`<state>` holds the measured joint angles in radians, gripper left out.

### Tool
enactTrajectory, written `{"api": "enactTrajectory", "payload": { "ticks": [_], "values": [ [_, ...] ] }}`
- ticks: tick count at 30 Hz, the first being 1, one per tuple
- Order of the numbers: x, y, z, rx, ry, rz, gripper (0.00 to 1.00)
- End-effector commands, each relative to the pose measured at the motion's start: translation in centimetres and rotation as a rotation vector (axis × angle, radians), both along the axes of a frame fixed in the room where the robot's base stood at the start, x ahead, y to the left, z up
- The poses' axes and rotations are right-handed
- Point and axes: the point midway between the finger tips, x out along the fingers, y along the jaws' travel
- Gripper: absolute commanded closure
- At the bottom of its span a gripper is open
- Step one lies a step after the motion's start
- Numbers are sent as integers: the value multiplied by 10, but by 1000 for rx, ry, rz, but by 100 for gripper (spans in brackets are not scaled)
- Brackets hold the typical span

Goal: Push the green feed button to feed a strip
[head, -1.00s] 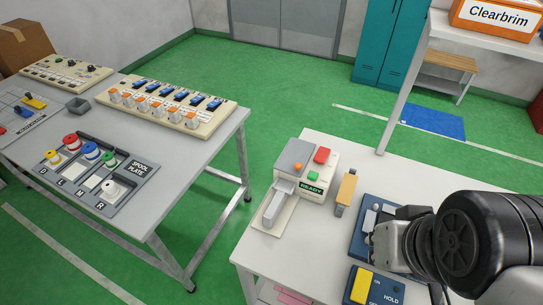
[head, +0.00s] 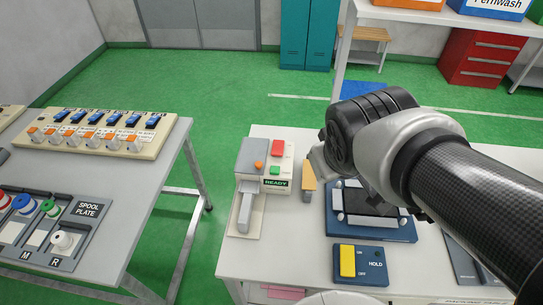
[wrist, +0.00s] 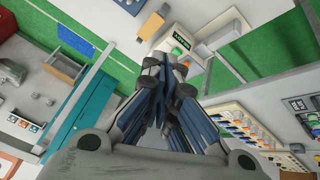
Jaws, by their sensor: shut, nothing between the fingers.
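The feed machine (head: 250,155) is a cream and grey box on the right-hand table. Its green button (head: 275,170) sits below a red button (head: 278,148) and above a green-lit READY display (head: 276,183). In the wrist view the display (wrist: 182,38) and a bit of the green button (wrist: 180,51) show just beyond my fingertips. My gripper (wrist: 167,66) is shut and empty, pointing toward the machine front. In the head view my wrist hides most of the gripper, to the right of the machine. I cannot tell whether the fingertips touch the button.
An orange-topped block (head: 308,185) stands close right of the machine. A second table with a spool plate (head: 85,232) stands left, across a floor gap.

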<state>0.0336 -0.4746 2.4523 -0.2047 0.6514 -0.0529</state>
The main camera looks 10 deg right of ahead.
Motion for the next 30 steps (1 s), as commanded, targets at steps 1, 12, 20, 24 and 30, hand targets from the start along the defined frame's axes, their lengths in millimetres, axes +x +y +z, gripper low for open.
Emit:
{"api": "enactTrajectory", "payload": {
  "ticks": [1,12,20,24,30],
  "values": [
    [30,-9,-2,-53,-9,43,100],
    [216,-7,-78,-285,-164,573,100],
    [257,35,-156,-242,-255,885,100],
    [260,46,-173,-218,-280,952,100],
    [260,49,-176,-213,-288,967,100]
  ]
}}
